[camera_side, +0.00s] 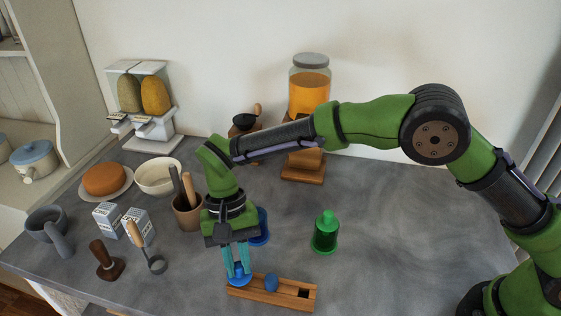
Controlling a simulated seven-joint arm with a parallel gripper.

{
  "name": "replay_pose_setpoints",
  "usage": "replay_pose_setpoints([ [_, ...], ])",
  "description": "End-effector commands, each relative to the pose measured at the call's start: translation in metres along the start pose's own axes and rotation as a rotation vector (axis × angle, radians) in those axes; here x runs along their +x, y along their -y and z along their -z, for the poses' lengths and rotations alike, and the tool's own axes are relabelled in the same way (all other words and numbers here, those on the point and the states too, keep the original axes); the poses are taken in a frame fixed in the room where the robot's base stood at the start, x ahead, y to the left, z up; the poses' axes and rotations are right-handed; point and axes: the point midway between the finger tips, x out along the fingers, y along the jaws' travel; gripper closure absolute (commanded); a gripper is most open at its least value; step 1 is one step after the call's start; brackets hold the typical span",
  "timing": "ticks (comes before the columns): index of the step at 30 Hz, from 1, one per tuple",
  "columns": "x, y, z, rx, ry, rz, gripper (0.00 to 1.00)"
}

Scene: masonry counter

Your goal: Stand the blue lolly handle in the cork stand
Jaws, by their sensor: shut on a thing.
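The cork stand (305,305) is a long tan block at the front of the counter, with a dark square opening near its right end. My gripper (238,270) points down over the stand's left end, its teal fingers shut on a blue lolly handle (239,280). The handle's lower part is hidden, so I cannot tell whether it sits in the stand or just above it. Another small blue piece (271,282) stands at the middle of the stand, right of my fingers. A larger blue lolly mould (263,228) is partly hidden behind my gripper.
A green mould (326,232) stands behind the stand to the right. A brown utensil pot (187,212), a spoon-like tool (155,262), a brown tamper (105,262) and patterned cartons (138,226) are at left. A juice jar (309,88) stands at the back. The right counter is clear.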

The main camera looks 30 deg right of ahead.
Motion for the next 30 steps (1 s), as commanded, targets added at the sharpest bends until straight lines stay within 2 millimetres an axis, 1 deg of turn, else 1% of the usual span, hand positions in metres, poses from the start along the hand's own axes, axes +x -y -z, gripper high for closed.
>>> replay_pose_setpoints([
  [3, 0.003, 0.000, 0.001, 0.001, 0.001, 0.000, 1.00],
  [4, 0.003, 0.000, 0.001, 0.001, 0.001, 0.000, 0.78],
  [9, 0.003, 0.000, 0.001, 0.000, 0.001, 0.000, 0.52],
  [17, 0.002, 0.000, 0.001, 0.000, 0.000, 0.000, 0.52],
  [20, -0.002, 0.000, 0.001, 0.000, -0.001, 0.001, 0.52],
  [23, -0.013, 0.001, 0.001, 0.001, -0.002, 0.003, 0.52],
  [26, -0.033, 0.001, 0.002, 0.001, -0.003, 0.005, 0.52],
  [30, -0.067, 0.001, 0.002, 0.001, -0.003, 0.004, 0.52],
])
